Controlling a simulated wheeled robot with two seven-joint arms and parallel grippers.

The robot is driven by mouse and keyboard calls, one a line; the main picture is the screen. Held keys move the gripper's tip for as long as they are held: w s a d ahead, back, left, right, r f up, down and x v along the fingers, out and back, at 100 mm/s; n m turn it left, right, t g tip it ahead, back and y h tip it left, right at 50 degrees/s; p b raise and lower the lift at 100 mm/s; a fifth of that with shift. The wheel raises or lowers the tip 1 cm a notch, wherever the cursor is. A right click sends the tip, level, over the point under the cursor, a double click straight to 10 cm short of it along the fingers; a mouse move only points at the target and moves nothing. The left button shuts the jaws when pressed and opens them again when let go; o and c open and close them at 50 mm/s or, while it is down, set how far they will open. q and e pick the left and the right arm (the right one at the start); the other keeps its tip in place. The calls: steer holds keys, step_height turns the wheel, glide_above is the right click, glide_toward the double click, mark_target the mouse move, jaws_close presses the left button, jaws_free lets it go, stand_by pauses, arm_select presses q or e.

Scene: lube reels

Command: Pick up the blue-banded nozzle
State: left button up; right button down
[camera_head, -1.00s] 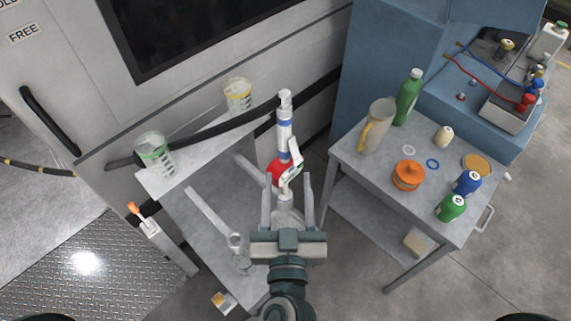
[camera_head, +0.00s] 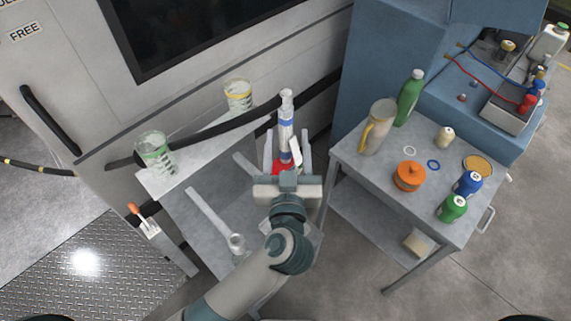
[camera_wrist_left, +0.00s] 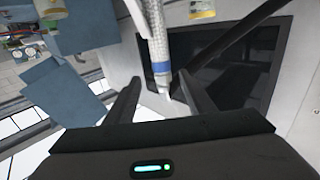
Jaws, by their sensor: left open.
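The blue-banded nozzle (camera_head: 286,122) is a slim white and grey piece with blue bands, a red part and a white lever low down. In the head view it stands near the front of the grey machine, beyond my left wrist. My left gripper (camera_head: 287,134) is open, with one finger on each side of the nozzle's lower part. The red part is mostly hidden behind the gripper body. In the left wrist view the nozzle (camera_wrist_left: 158,45) comes down from the top edge, its blue band above the gap between the fingers (camera_wrist_left: 158,88). I cannot tell whether a finger touches it. My right gripper is out of view.
A grey shelf (camera_head: 193,157) holds a green-marked beaker (camera_head: 154,150) and a yellow-marked beaker (camera_head: 238,95). A cart (camera_head: 350,155) at right holds a jug (camera_head: 378,127), bottles and an orange pot (camera_head: 409,176).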

mark_target(286, 119)
arm_select(q)
steer(key=shift+w, duration=0.6)
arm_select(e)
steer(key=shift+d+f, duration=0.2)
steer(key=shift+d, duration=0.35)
arm_select(q)
steer(key=shift+w+b, duration=0.6)
steer(key=shift+b, duration=0.25)
steer(key=w+b, duration=0.2)
steer(key=shift+w+a+r, duration=0.15)
steer(key=shift+w+a, duration=0.05)
steer(key=shift+w, duration=0.1)
steer(key=shift+w+r+b, duration=0.15)
steer(key=shift+w+b, duration=0.4)
steer(key=shift+w, duration=0.1)
steer(key=shift+r, duration=0.1)
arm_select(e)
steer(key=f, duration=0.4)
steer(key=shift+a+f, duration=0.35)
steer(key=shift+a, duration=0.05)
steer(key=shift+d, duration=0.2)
